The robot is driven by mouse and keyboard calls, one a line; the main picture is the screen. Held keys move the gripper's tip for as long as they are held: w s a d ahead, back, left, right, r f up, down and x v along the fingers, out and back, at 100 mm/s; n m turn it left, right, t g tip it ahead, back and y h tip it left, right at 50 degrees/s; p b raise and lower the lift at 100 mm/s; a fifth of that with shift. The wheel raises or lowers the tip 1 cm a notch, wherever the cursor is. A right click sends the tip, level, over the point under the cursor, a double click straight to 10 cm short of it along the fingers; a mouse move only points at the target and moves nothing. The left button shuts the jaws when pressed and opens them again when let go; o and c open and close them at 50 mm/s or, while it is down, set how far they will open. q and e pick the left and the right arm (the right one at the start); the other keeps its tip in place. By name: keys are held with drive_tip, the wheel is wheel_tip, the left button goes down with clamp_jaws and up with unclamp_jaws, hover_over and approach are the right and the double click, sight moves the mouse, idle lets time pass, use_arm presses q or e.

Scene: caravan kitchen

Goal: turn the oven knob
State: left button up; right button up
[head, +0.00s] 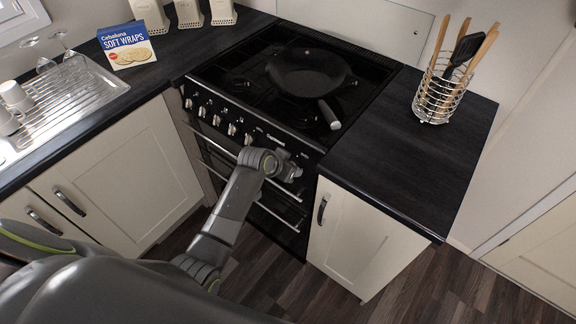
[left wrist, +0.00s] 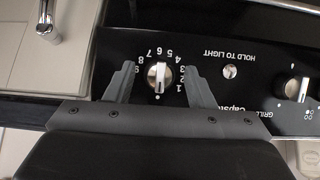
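In the left wrist view, a silver oven knob (left wrist: 159,77) sits on the black control panel, ringed by the numbers 1 to 9. Its grip bar stands about vertical in the picture, near a white dot below it. My left gripper (left wrist: 158,69) is open, one finger on each side of the knob, with gaps visible. I cannot tell how close the fingertips are to the panel. In the head view, my left gripper (head: 287,168) is at the right end of the cooker's (head: 215,75) knob row and hides this knob. My right gripper is not in view.
Other knobs (head: 232,129) line the panel to the left, above oven door handles (head: 215,147). A frying pan (head: 305,72) rests on the hob, its handle toward the front edge. A utensil holder (head: 437,98) stands on the right worktop. A cabinet (head: 355,235) adjoins the oven.

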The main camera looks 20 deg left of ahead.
use_arm(q)
drive_tip(key=shift+r, duration=0.2)
drive_tip(key=v, duration=1.7)
